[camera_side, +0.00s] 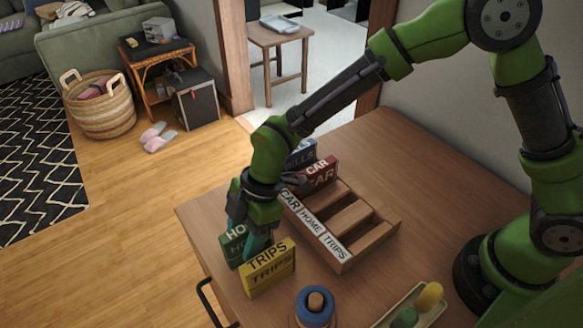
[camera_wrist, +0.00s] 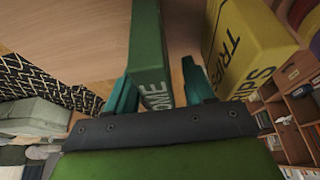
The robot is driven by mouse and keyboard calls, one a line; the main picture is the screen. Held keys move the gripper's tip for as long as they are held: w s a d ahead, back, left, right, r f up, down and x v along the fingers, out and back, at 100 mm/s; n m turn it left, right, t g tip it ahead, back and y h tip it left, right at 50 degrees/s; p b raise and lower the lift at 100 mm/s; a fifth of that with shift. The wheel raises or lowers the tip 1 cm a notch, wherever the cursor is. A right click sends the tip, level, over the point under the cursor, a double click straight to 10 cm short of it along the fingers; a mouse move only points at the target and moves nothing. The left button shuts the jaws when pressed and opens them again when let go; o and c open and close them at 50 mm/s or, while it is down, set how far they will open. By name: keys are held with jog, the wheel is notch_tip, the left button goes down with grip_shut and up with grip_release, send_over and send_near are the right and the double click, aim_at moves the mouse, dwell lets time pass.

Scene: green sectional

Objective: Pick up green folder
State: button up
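The green folder (camera_side: 232,247), labelled HOME, stands upright on the table near its left edge. In the side view my gripper (camera_side: 253,240) is low over it and hides part of it. In the wrist view the green folder (camera_wrist: 148,50) reaches between the two teal fingers of my gripper (camera_wrist: 160,80). The left finger is close beside the folder, and a gap shows between the folder and the right finger. The gripper is open. I cannot tell whether the left finger touches the folder.
A yellow TRIPS folder (camera_side: 268,269) stands close beside the green one, just right of the fingers in the wrist view.

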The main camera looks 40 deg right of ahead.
grip_shut()
